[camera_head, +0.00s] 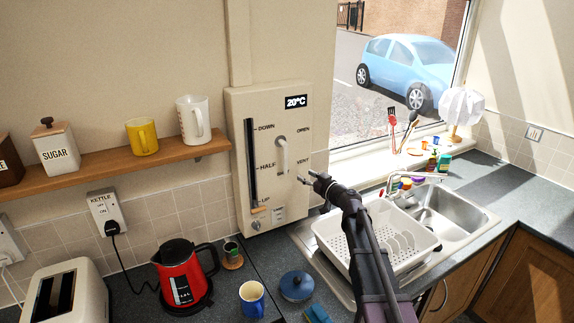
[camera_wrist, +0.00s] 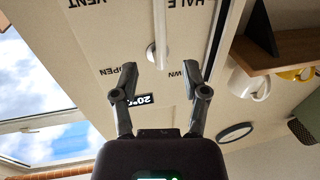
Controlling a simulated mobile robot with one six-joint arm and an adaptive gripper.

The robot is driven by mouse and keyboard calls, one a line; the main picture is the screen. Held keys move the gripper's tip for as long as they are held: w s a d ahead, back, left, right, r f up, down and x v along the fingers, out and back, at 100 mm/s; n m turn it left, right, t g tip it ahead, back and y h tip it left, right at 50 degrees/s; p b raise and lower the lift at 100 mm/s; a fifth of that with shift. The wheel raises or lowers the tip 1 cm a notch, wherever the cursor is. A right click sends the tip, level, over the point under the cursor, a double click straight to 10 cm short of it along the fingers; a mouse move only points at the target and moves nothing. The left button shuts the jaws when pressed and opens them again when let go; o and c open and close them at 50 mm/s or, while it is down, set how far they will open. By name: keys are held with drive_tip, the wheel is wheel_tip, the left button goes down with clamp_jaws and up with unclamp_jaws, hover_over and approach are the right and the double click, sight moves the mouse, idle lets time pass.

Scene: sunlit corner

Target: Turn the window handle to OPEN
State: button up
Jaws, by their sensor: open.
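A white handle (camera_head: 283,155) is mounted on a cream wall panel (camera_head: 262,105), its grip hanging down from a round pivot. The words OPEN and VENT are printed to its right, OPEN higher and VENT lower. In the wrist view, which is upside down, the handle (camera_wrist: 163,30) runs up from its pivot, near the gap between the fingertips. My gripper (camera_head: 308,179) is open and empty, to the right of the handle's lower end, near VENT. The wrist view also shows its two spread fingers (camera_wrist: 159,76). I cannot tell how far they are from the panel.
Left of the handle, a slider (camera_head: 252,165) is marked DOWN, HALF and UP. A shelf (camera_head: 130,160) with mugs and jars is further left. A dish rack (camera_head: 372,235) is under my arm.

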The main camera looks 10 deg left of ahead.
sight(286, 164)
drive_tip(key=x, duration=1.1)
drive_tip(key=shift+w+a, duration=0.2)
drive_tip(key=shift+w, duration=0.05)
clamp_jaws()
